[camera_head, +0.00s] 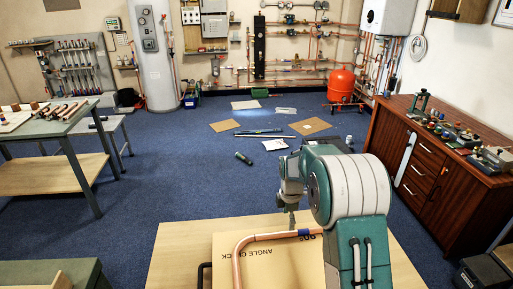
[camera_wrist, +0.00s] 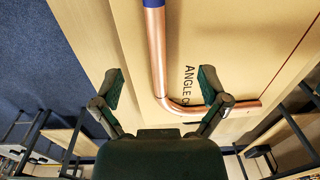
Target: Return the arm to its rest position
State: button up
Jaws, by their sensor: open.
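My gripper (camera_wrist: 161,86) is open in the wrist view, with its two dark fingers spread apart and nothing held between them. In the head view my gripper (camera_head: 291,216) hangs below my teal and white arm, above the workbench; its fingers are too small there to make out. A bent copper pipe (camera_wrist: 157,48) with a blue band lies on a board (camera_wrist: 225,50) marked "ANGLE". The pipe runs between the fingers in the wrist picture, apart from both. In the head view the pipe (camera_head: 237,262) lies on the "ANGLE CHECK" board (camera_head: 285,268). My arm hides the board's right part.
The board rests on a pale wooden workbench (camera_head: 180,240). A green-topped table (camera_head: 45,125) with tools stands left, a wooden cabinet (camera_head: 435,175) right. Cardboard sheets and tubes lie on the blue carpet (camera_head: 170,165) beyond. A red tank (camera_head: 341,85) stands at the back.

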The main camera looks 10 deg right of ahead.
jog(key=s+a+r+m+t, duration=0.1)
jog(key=s+r+m, duration=0.4)
jog(key=r, duration=0.4)
jog(key=s+a+r+m+t, duration=0.1)
jog(key=s+r+m+t, duration=0.15)
jog(key=s+r, duration=0.5)
jog(key=s+r+m+t, duration=0.1)
jog(key=s+r+m, duration=0.1)
jog(key=s+m, duration=0.3)
jog(key=s+r+m+t, duration=0.1)
jog(key=s+r+m, duration=0.2)
jog(key=s, duration=1.1)
jog(key=shift+s+a+m+t, duration=0.2)
jog(key=shift+a+m+t, duration=0.2)
jog(key=shift+m, duration=0.85)
